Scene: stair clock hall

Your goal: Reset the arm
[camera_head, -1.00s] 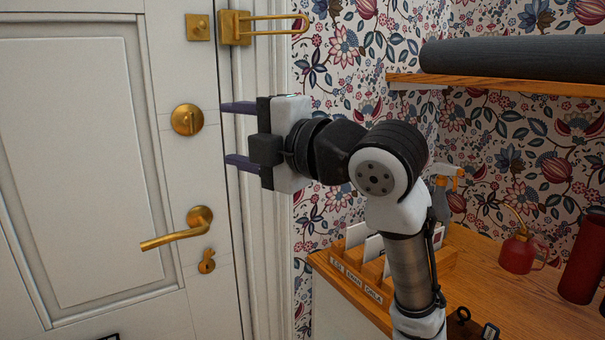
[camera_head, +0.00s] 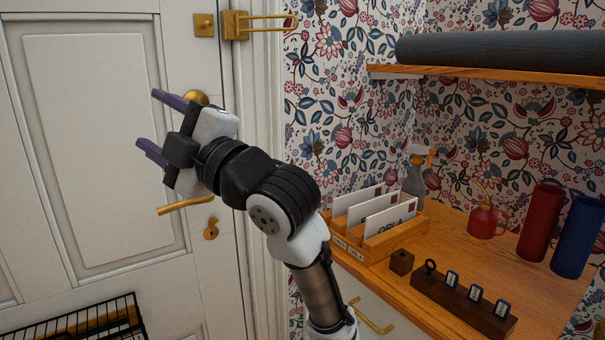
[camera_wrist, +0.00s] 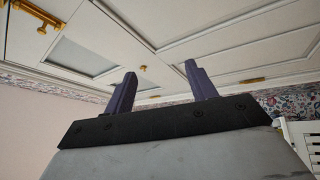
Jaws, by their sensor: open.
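My gripper (camera_head: 155,127) is raised in front of the white door (camera_head: 100,130) in the head view. Its two purple fingers are spread apart with nothing between them, pointing up and left. It covers most of the brass round lock (camera_head: 197,97) and part of the brass lever handle (camera_head: 187,205). I cannot tell the exact gap between the fingers and the door. In the wrist view the open fingers of my gripper (camera_wrist: 159,90) stand clear, with the door panels (camera_wrist: 140,40) behind them.
On the right is a wooden counter (camera_head: 455,250) with a card holder (camera_head: 385,245), spray bottle (camera_head: 414,178), red oil can (camera_head: 483,220) and red and blue cylinders. Above is a shelf (camera_head: 500,76) with a dark roll (camera_head: 500,50). A black wire rack (camera_head: 85,325) is low left.

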